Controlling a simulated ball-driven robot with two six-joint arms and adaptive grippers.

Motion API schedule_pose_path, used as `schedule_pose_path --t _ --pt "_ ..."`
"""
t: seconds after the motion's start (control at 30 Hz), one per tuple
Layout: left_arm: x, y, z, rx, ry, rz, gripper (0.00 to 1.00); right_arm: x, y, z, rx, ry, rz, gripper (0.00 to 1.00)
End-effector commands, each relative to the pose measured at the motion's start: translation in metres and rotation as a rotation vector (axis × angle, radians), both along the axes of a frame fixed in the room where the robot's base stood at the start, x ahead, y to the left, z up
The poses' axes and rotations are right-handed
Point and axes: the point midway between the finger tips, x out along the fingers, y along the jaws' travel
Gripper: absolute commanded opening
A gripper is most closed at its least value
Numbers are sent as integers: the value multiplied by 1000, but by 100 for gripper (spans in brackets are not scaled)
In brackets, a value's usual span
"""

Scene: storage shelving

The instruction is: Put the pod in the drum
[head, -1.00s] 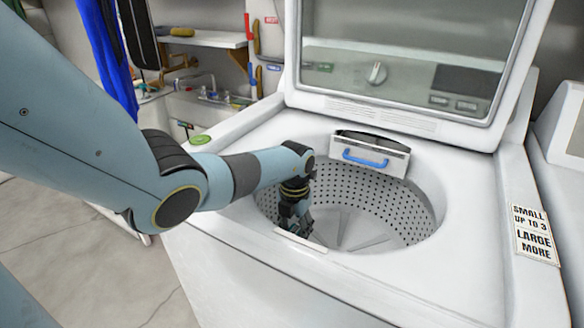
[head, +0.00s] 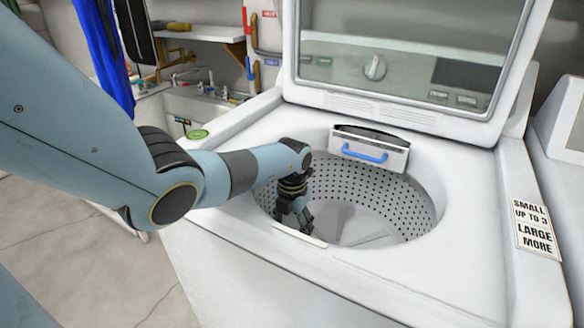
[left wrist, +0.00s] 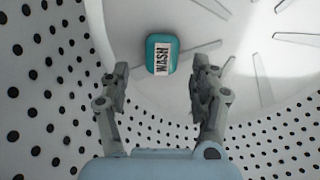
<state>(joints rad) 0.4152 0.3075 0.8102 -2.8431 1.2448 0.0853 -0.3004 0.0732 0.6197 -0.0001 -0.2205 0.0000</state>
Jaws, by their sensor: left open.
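The pod (left wrist: 162,54) is a small teal block with a white label reading WASH. In the left wrist view it lies on the pale drum floor, beyond and between my open fingertips, apart from both. My left gripper (left wrist: 160,85) is open and empty. In the head view my left gripper (head: 293,215) points down inside the drum (head: 375,205), near its front left wall. The drum has a perforated metal wall and a ribbed floor. The pod is hidden in the head view. My right gripper is not in view.
The washer lid (head: 400,50) stands open behind the drum. A dispenser drawer with a blue handle (head: 365,154) sits at the drum's back rim. A sink (head: 195,105) is behind on the left.

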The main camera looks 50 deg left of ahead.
Motion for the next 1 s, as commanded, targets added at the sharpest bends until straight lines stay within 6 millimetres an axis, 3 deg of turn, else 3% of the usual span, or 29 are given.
schedule_pose_path --t 0.03,0.17,0.5,0.7,1.0 --pt "1 0 11 0 -1 0 63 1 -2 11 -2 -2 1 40" --pt "1 1 39 2 -4 -1 63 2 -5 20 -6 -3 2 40" --pt "1 0 109 2 -3 -1 63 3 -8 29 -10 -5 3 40" --pt "0 0 126 0 -1 0 63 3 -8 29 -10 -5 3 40" --pt "0 0 127 0 0 0 63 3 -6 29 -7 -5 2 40"
